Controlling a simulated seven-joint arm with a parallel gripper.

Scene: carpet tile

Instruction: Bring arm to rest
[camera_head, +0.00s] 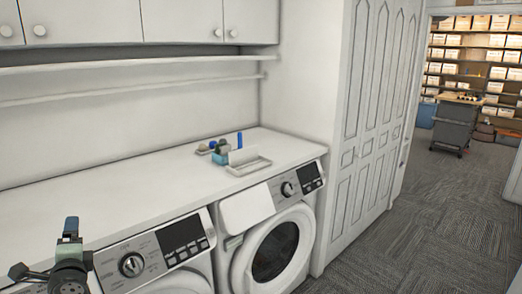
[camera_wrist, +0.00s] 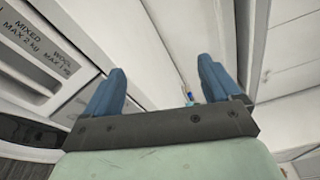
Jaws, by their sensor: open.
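My gripper (camera_wrist: 160,84) shows in the wrist view with its two blue fingers wide apart and nothing between them. In the head view my gripper (camera_head: 71,226) is at the lower left, in front of the counter's near edge, with its blue tips pointing up. Only part of my arm shows there, at the bottom left corner. The fingers look clear of the small objects on the counter.
Two washing machines (camera_head: 273,250) stand under a white counter (camera_head: 110,187). A white tray (camera_head: 250,167), a blue upright item (camera_head: 239,140) and small items sit at its right. White cabinets (camera_head: 85,20) hang above. Carpet (camera_head: 400,240) is open at right.

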